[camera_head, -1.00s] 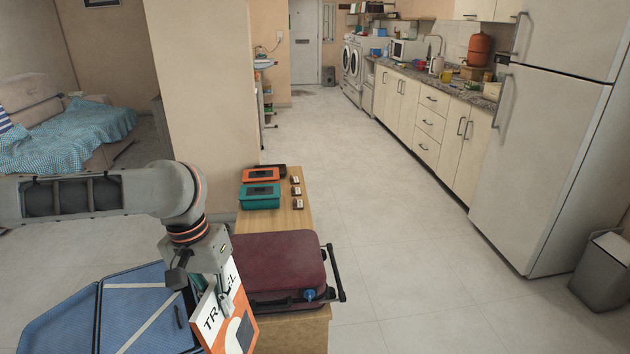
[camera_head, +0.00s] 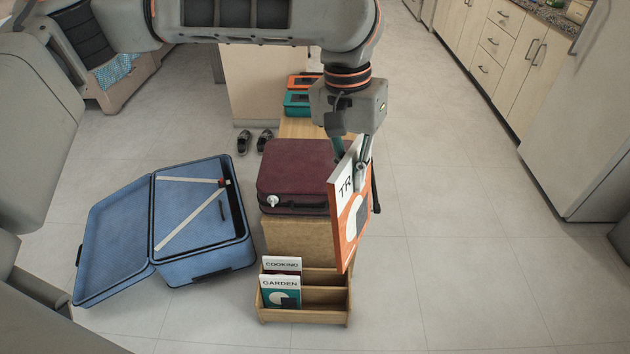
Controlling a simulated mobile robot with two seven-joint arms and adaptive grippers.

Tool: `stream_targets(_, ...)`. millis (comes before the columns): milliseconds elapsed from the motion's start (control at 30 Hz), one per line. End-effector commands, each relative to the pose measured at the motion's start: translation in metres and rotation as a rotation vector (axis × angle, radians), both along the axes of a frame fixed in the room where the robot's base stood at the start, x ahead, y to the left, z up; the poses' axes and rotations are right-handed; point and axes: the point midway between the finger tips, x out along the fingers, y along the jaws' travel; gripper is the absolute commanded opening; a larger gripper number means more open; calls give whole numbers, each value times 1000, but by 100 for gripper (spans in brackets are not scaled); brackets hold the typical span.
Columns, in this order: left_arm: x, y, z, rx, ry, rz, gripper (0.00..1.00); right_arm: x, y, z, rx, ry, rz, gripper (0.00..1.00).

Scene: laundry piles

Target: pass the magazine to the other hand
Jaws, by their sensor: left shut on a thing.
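The magazine (camera_head: 347,222) is white and orange with the letters "TR" showing, and it hangs upright and slightly tilted in the middle of the head view. My left gripper (camera_head: 357,172) is shut on its upper edge. The magazine is held in the air, in front of the right side of the wooden bench and the maroon suitcase. Part of its cover is hidden by the gripper fingers. My right gripper is not in view.
A wooden rack (camera_head: 305,317) holding cooking and garden magazines stands below. An open blue suitcase (camera_head: 200,268) lies on the floor at left. The maroon suitcase (camera_head: 293,170) rests on the wooden bench (camera_head: 299,237). Floor at right is clear.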

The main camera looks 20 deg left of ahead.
Motion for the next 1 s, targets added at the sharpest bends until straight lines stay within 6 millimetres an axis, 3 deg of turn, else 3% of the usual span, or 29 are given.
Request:
stream_targets(100,3,-21,12,0,-2,-20,0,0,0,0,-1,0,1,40)
stream_targets(367,5,-42,20,-1,0,-37,0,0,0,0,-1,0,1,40)
stream_targets(467,5,-53,15,0,1,-39,0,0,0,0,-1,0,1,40)
stream_targets(800,4,-116,-19,-1,2,-40,0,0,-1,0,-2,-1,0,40)
stream_targets(967,5,-135,-30,0,-1,-38,0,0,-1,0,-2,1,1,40)
stream_targets(1000,5,-138,-32,0,0,-38,0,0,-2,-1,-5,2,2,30)
